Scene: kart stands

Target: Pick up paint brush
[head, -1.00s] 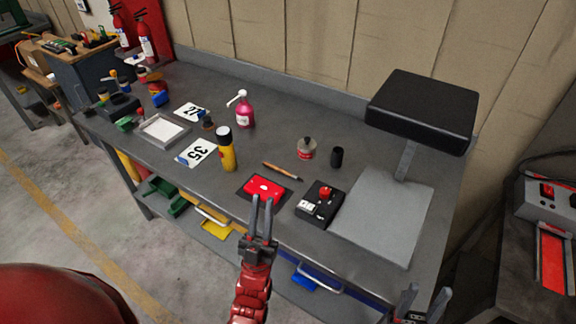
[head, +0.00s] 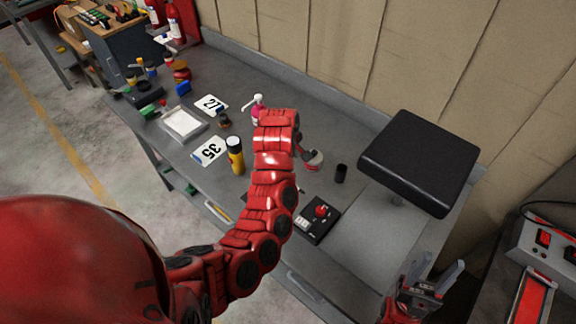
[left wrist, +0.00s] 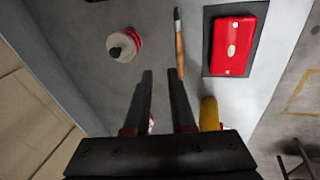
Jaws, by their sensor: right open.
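The paint brush (left wrist: 179,48), with a wooden handle and a dark tip, lies on the grey workbench in the left wrist view. In the head view my left arm hides most or all of it. My left gripper (left wrist: 159,76) is open and empty above the bench; its fingers point toward the brush area, with the brush just beyond and right of the right fingertip. In the head view my arm hides most of this gripper. My right gripper (head: 442,268) is open and empty near the bench's front right corner.
A red case on a dark mat (left wrist: 235,45) lies right of the brush, and a round tin (left wrist: 122,45) left.

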